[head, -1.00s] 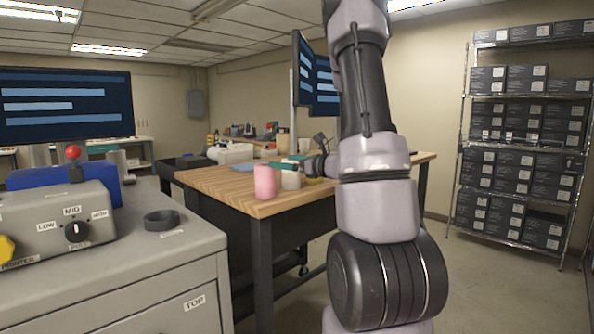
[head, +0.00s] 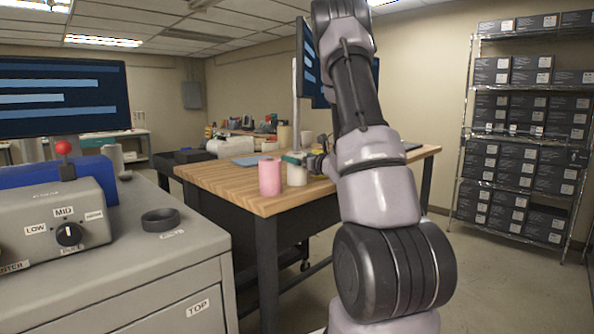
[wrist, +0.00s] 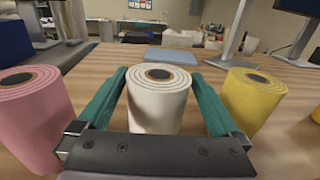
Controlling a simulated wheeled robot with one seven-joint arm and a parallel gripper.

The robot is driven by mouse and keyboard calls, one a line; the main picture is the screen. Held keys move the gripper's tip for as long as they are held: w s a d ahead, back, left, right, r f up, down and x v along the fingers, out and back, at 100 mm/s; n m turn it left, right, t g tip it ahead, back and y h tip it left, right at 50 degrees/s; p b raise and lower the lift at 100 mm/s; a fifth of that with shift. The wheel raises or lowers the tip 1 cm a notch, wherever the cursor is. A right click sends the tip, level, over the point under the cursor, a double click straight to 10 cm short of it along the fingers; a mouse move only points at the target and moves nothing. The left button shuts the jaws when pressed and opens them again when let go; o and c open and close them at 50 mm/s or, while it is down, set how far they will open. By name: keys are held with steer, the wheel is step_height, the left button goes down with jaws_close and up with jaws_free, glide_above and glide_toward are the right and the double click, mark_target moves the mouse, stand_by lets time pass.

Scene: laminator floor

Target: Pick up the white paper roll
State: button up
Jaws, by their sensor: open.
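The white paper roll (wrist: 159,101) stands upright on the wooden table in the wrist view, between the two teal fingers of my gripper (wrist: 162,100). The fingers are open, one on each side of the roll, with a small gap visible at the right. Whether the left finger touches it I cannot tell. In the head view the white roll (head: 296,172) is beside the pink roll, and my gripper (head: 300,160) is at it, partly hidden behind my arm. The roll's lower part is hidden by the gripper body in the wrist view.
A pink roll (wrist: 32,112) stands close on the left and a yellow roll (wrist: 254,98) close on the right. A blue flat item (wrist: 167,56) lies behind. Monitor stands (wrist: 234,36) rise at the back right. A grey cabinet (head: 150,245) with a control box is front left.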

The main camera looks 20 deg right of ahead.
steer(key=x, duration=0.3)
steer(key=shift+w+a+f, duration=0.1)
steer(key=shift+w+a, duration=0.05)
steer(key=shift+c, duration=0.3)
